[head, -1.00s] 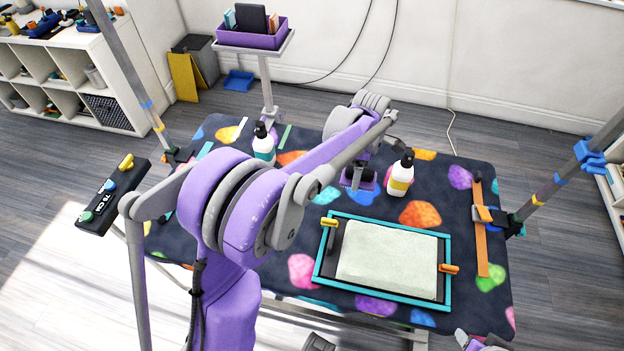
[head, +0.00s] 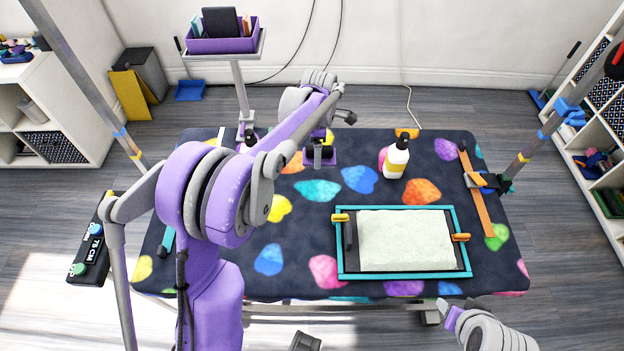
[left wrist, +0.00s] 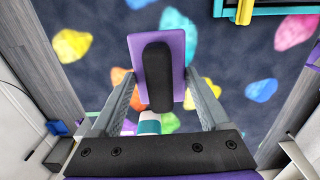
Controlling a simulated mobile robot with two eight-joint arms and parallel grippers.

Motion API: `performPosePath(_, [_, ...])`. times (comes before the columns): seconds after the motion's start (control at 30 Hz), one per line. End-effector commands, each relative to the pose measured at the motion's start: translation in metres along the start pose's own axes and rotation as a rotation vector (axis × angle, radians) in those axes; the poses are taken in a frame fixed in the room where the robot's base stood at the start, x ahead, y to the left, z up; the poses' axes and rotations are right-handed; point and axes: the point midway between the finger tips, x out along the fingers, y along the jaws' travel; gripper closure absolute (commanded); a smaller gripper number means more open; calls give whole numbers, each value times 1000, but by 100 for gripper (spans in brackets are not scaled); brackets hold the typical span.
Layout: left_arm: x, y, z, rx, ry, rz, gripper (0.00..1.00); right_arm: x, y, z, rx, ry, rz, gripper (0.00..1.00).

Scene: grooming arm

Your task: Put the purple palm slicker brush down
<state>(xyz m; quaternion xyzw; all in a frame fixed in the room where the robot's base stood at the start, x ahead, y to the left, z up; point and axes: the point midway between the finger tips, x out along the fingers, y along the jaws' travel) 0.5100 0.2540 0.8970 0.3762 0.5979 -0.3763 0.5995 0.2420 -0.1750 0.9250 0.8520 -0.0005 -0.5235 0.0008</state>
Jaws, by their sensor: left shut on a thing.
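The purple palm slicker brush (left wrist: 180,50) has a flat purple pad and a black rounded handle. My left gripper (left wrist: 160,105) is shut on its handle, with one grey finger on each side. In the head view the brush (head: 322,160) hangs under my left gripper (head: 318,146), over the back middle of the patterned grooming table (head: 320,225). I cannot tell how far it is above the surface. Part of my right arm shows at the bottom right of the head view; its fingers are not clear.
A white bottle with a yellow label (head: 396,160) stands right of the brush. Another bottle (head: 250,138) is mostly hidden behind my left arm. A teal-framed tray (head: 340,262) with a pale towel (head: 405,240) lies front right. Clear table lies left of the tray.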

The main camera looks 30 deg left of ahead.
Motion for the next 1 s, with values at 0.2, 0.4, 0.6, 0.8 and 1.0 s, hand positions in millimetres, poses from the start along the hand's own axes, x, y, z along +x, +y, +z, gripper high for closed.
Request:
performPosePath(0.2, [29, 1, 0, -2, 0, 0, 65, 1, 0, 1, 0, -1, 0, 50])
performPosePath(0.4, [59, 1, 0, -2, 0, 0, 65, 1, 0, 1, 0, -1, 0, 50])
performPosePath(0.6, [75, 1, 0, -2, 0, 0, 65, 1, 0, 1, 0, -1, 0, 50])
performPosePath(0.8, [100, 1, 0, -2, 0, 0, 65, 2, 0, 2, 0, -1, 0, 50])
performPosePath(1.0, [100, 1, 0, -2, 0, 0, 65, 2, 0, 2, 0, -1, 0, 50])
